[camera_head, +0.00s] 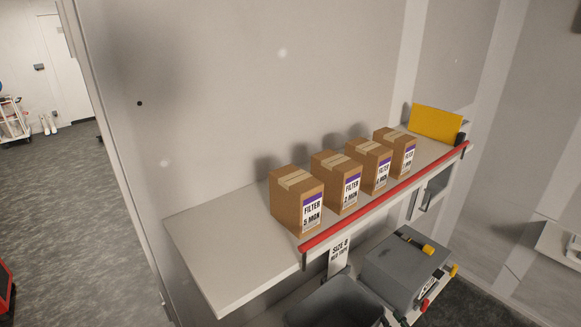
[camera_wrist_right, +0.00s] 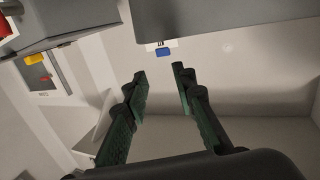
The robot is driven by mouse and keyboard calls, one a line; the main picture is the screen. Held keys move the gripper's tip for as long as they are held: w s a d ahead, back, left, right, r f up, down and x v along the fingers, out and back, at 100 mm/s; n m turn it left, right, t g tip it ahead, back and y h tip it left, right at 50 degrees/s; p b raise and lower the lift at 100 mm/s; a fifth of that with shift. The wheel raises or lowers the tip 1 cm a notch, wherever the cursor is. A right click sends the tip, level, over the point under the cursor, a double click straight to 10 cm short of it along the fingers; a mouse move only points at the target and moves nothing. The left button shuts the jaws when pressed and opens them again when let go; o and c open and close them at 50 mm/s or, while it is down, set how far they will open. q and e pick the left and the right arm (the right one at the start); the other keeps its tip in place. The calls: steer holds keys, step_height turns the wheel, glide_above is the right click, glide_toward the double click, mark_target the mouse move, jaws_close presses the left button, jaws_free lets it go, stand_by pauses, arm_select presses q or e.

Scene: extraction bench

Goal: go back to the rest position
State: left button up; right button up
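My right gripper (camera_wrist_right: 159,72) shows in the right wrist view. Its two dark green fingers are apart, with nothing between them. My left gripper is in neither view.
Several brown filter boxes (camera_head: 297,203) stand in a row on a white shelf (camera_head: 215,255) with a red front rail (camera_head: 385,198). A yellow panel (camera_head: 436,123) stands at its far end. Below are a grey case (camera_head: 405,262) and an open grey bin (camera_head: 335,305).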

steer(key=s+d+f+m+g+h, duration=0.5)
steer(key=s+d+f+h, duration=0.3)
steer(key=s+f, duration=0.1)
steer(key=s+a+f+n+g+y, duration=0.15)
steer(key=s+f+g, duration=0.25)
steer(key=s, duration=0.6)
steer(key=s+a+f+g+y, duration=0.1)
steer(key=s+a+f+g, duration=0.25)
steer(key=s, duration=0.55)
step_height(320, 180, down, 39)
steer(key=s+g+b, duration=0.1)
steer(key=g+b, duration=0.1)
steer(key=b, duration=0.7)
steer(key=s+f+b, duration=0.3)
steer(key=s+f, duration=0.7)
steer(key=f, duration=0.3)
steer(key=s+a+f+n+g+b, duration=0.1)
steer(key=s+f+b, duration=0.3)
steer(key=s+f, duration=0.6)
step_height(320, 180, down, 3)
steer(key=shift+s+f, duration=0.1)
steer(key=shift+s, duration=0.05)
